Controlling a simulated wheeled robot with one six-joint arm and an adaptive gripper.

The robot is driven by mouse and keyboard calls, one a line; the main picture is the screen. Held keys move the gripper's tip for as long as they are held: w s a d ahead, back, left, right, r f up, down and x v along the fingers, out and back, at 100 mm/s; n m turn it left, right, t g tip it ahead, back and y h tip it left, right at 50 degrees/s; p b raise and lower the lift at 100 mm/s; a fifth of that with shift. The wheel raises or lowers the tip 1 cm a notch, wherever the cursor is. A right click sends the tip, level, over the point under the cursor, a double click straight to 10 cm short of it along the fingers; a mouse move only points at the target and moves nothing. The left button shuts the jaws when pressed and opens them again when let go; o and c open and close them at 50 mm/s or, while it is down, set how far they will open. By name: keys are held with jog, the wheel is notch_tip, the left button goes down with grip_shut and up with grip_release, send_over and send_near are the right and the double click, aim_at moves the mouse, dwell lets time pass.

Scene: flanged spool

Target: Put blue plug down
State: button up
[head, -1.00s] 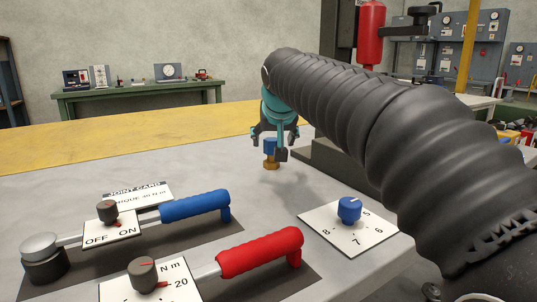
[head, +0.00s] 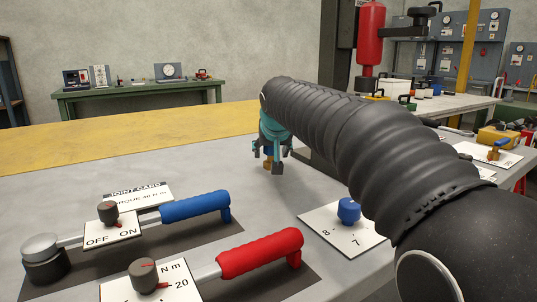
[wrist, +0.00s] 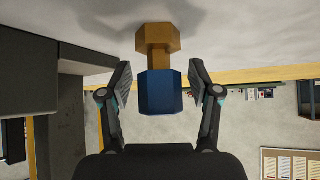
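The blue plug (wrist: 160,93) has a blue hexagonal head and a brass lower part. In the wrist view it lies between the fingers of my gripper (wrist: 161,83), with a visible gap on each side. My gripper is open around the plug. Whether the brass end touches the bench is hard to tell.
A blue-handled wrench (head: 195,206) and a red-handled wrench (head: 260,253) lie in front. A card with a blue knob (head: 349,210) is at right. A dark stand rises behind my arm. Bench space left of my gripper is clear.

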grip_shut()
jog(key=shift+r, duration=0.15)
